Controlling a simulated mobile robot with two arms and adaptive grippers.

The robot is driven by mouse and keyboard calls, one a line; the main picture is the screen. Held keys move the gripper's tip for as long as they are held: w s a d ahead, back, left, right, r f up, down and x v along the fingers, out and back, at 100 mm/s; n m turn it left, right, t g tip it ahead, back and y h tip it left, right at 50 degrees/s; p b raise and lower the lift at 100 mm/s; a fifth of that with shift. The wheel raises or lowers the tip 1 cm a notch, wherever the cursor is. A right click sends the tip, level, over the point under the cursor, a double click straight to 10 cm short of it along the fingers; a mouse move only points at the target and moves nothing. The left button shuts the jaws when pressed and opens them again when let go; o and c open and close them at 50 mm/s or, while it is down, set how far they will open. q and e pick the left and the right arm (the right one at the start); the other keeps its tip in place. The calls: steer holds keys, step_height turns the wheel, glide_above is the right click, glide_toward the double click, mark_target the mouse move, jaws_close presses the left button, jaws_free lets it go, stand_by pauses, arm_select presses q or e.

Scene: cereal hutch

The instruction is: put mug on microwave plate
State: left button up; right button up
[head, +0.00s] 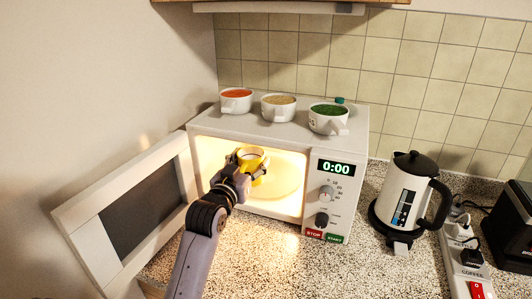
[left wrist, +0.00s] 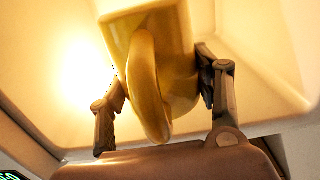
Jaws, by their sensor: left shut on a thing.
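A yellow mug (head: 252,156) is at the mouth of the lit microwave (head: 282,124), whose door (head: 130,212) stands open to the left. My left gripper (head: 244,170) reaches into the opening and is shut on the mug. In the left wrist view the mug (left wrist: 165,60) fills the space between the two fingers of the gripper (left wrist: 165,85), with its handle toward the camera. The round microwave plate (head: 282,180) lies inside, partly hidden by the mug and gripper. I cannot tell whether the mug touches the plate. My right gripper is not in view.
Three white cups stand on top of the microwave: one with red contents (head: 236,101), one tan (head: 278,108), one green (head: 328,119). A white kettle (head: 404,190) and a power strip (head: 466,255) are to the right. Speckled counter (head: 250,258) in front is clear.

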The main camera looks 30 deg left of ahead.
arm_select(q)
steer(key=w+a+f, duration=0.1)
steer(key=w, duration=0.3)
steer(key=w+a+f+p, duration=0.1)
steer(key=w, duration=0.2)
steer(key=w+a+f+p, duration=0.1)
steer(key=w, duration=0.3)
steer(key=shift+w+f, duration=0.15)
steer(key=shift+w, duration=0.15)
steer(key=shift+f, duration=0.1)
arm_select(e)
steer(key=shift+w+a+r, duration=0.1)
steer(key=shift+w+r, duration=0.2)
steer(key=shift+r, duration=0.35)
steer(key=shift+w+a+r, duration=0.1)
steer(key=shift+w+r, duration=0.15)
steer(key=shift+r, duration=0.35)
arm_select(q)
steer(key=shift+d, duration=0.1)
steer(key=shift+f, duration=0.4)
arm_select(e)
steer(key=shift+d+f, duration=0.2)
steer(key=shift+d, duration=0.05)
arm_select(q)
steer(key=shift+s+f, duration=0.1)
steer(key=shift+f, duration=0.15)
